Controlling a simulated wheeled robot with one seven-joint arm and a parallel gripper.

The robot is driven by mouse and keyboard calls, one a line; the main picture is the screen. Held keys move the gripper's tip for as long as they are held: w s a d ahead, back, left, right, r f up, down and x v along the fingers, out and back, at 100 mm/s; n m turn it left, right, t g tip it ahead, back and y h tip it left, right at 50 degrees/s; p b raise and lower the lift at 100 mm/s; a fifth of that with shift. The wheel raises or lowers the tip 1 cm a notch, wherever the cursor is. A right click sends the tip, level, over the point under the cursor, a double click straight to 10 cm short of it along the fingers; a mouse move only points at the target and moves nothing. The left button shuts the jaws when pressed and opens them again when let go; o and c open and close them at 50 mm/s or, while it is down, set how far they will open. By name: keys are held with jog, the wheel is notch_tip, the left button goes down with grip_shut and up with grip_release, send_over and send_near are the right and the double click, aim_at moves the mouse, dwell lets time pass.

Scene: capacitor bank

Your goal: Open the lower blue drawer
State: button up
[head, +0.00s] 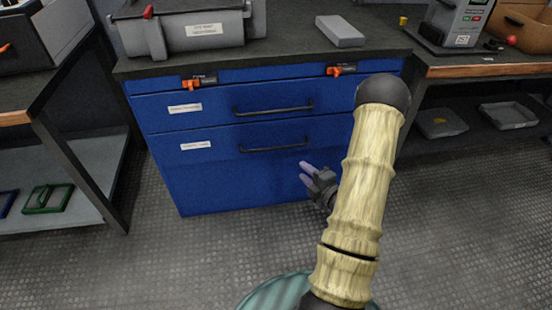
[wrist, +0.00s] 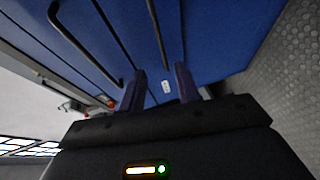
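A grey case (head: 185,28) and a grey block (head: 340,31) rest on the worktop. Shelved benches stand on both sides. The floor in front of the cabinet is clear.

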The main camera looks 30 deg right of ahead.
aim_at(276, 148)
jog(key=shift+w, duration=0.1)
dwell(0.3)
jog(key=b+x, duration=0.5)
jog(key=x, duration=1.2)
jog(key=shift+w+d+r, duration=0.1)
jog(key=shift+w, duration=0.05)
grip_shut()
